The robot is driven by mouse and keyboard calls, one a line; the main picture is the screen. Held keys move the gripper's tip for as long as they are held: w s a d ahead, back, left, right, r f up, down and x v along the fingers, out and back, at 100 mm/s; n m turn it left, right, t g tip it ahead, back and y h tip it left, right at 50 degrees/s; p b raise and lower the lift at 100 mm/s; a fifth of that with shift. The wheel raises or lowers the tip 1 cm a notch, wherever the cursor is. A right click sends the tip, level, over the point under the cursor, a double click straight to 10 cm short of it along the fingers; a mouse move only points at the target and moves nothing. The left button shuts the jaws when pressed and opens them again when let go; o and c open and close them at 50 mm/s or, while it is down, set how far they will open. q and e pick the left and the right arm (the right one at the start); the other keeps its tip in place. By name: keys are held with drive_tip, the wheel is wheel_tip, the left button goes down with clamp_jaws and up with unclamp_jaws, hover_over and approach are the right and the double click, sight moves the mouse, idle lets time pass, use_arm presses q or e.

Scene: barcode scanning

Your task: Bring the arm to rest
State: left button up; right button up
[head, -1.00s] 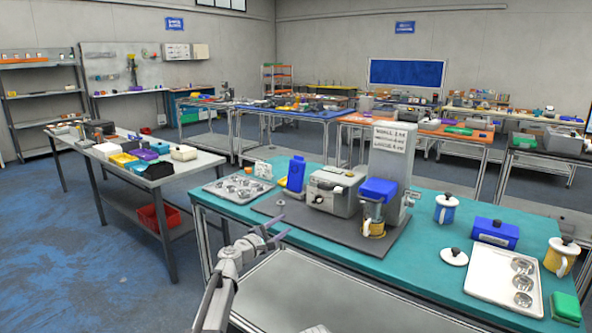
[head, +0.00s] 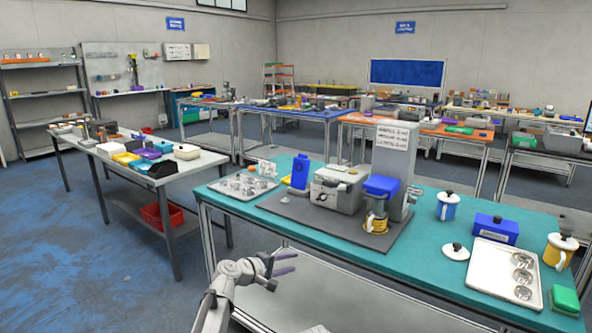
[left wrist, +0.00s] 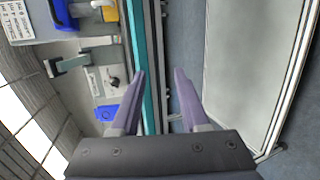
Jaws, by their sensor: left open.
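My left gripper (head: 284,264) is in front of the teal table (head: 330,258), below its top and near its front edge. It is open and empty. In the left wrist view its two purple fingers (left wrist: 158,100) stand apart with nothing between them. The table's teal edge (left wrist: 137,40) shows just beyond the fingers. My right gripper is not in either view.
A grey machine with a blue head (head: 381,187) stands on a dark mat, with a yellow cup under the head. A side table (head: 185,172) stands left. Floor between the tables is free.

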use_arm(q)
drive_tip(key=s+a+f+m+g+y, duration=0.25)
drive_tip(key=s+f, duration=0.25)
drive_tip(key=s, duration=0.3)
drive_tip(key=s+a+f+m+g+y, duration=0.2)
drive_tip(key=s+f+m+g, duration=0.15)
drive_tip(key=s+f, duration=0.35)
drive_tip(key=s+a+f+m+g+y, duration=0.1)
drive_tip(key=s+a+m+g+y, duration=0.15)
drive_tip(key=s+a, duration=0.35)
drive_tip(key=s+a+f+m+g+y, duration=0.15)
drive_tip(key=s+a+y, duration=0.25)
drive_tip(key=s, duration=0.4)
drive_tip(key=s+d+m, duration=0.3)
drive_tip(key=s+d, duration=0.2)
drive_tip(key=d, duration=0.6)
wheel_tip(320, 180, up, 13)
drive_tip(key=p, duration=1.3)
drive_tip(key=shift+s+a+y, duration=0.15)
drive_tip(key=shift+s+y, duration=0.1)
drive_tip(key=shift+y, duration=0.05)
drive_tip(key=shift+f, duration=0.15)
